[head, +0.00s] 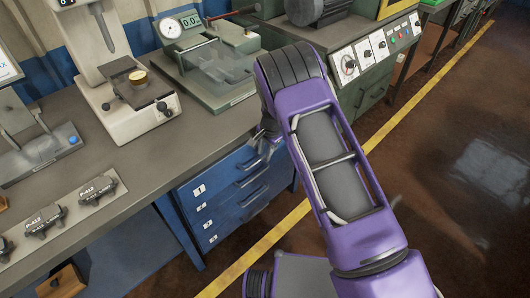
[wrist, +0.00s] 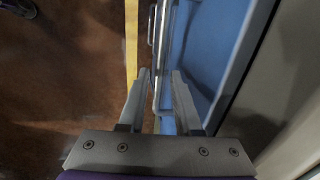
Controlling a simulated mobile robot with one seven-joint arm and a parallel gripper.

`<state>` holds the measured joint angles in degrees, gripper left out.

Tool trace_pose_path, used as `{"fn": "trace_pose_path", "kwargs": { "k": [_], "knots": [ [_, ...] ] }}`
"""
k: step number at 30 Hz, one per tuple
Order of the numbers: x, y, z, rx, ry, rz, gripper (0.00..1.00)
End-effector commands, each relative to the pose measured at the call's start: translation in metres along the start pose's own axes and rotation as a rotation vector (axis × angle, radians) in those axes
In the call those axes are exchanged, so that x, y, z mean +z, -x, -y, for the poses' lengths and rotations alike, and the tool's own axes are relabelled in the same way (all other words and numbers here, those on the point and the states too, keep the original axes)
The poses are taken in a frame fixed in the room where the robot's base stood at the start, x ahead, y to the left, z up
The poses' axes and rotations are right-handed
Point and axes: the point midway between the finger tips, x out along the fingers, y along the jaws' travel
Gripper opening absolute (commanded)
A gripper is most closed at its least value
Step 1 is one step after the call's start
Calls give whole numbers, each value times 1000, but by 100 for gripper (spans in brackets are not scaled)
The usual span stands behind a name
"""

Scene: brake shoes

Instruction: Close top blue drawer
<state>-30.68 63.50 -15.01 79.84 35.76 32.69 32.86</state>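The blue drawer cabinet (head: 222,214) stands under the workbench, its drawers stacked with number labels and bar handles. The top blue drawer (head: 222,178) carries label 1; how far it stands out is hard to tell in the head view. My gripper (head: 264,142) is at the upper right of the cabinet front, partly hidden by my purple arm. In the wrist view my gripper (wrist: 161,72) is open, with a finger on either side of a thin blue-grey edge. A bar handle (wrist: 151,25) shows just ahead of the fingers. Contact with the edge cannot be told.
A green machine (head: 365,70) stands behind my arm. Brown floor with a yellow line (head: 258,249) is clear in front.

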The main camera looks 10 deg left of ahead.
Motion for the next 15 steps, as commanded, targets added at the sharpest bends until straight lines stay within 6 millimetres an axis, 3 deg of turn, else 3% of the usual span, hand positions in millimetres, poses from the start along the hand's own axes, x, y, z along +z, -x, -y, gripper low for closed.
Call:
{"fn": "trace_pose_path", "kwargs": {
  "k": [10, 15],
  "knots": [
    [0, 1, 0, 0, 0, -1, 45],
    [-1, 16, 1, -2, -1, -2, 45]
  ]
}}
